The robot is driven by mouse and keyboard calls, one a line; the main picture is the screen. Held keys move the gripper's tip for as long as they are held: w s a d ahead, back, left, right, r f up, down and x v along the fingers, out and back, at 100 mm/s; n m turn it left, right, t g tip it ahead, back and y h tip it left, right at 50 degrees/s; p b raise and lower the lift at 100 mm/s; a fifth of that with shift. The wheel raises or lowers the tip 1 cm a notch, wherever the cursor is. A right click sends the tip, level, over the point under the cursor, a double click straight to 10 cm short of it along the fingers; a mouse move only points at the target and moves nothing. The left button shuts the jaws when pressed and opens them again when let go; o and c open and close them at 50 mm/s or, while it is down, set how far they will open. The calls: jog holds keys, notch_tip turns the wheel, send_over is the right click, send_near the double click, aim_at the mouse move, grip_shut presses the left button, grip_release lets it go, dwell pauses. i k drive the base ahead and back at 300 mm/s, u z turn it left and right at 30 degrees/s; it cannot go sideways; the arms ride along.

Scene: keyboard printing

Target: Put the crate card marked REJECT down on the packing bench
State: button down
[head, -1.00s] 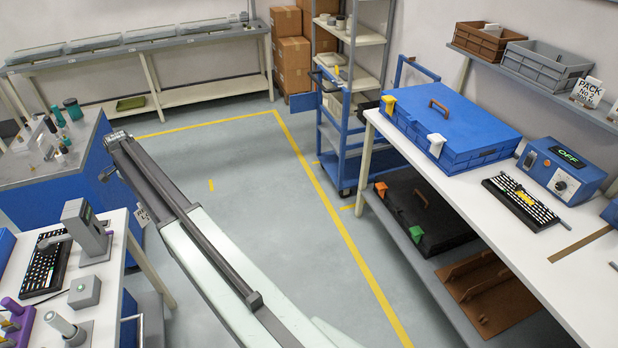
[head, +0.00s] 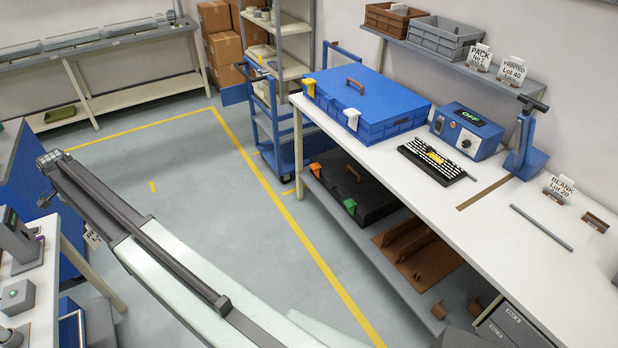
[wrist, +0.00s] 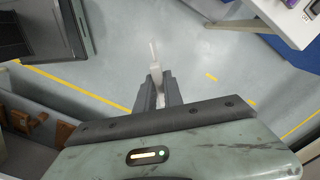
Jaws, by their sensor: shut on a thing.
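My gripper (wrist: 157,88) is shut on a thin white card (wrist: 155,62), seen nearly edge-on in the wrist view, above the grey floor. In the head view a small part of the white card (head: 92,237) shows beside my arm at the left. Its marking is too small to read, and my arm hides the fingers there. The long white bench (head: 500,225) at the right, which looks like the packing bench, is well apart from the card.
The bench carries a blue case (head: 366,100), a keyboard (head: 432,160), a blue control box (head: 467,130), a blue press (head: 524,145) and a BLANK card (head: 558,188). PACK (head: 480,57) and PRINTED (head: 512,70) cards stand on the wall shelf. Bare bench top shows at the front right.

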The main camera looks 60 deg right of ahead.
aim_at(508, 250)
jog(key=z, duration=0.05)
jog(key=k, duration=1.35)
jog(key=z, duration=0.55)
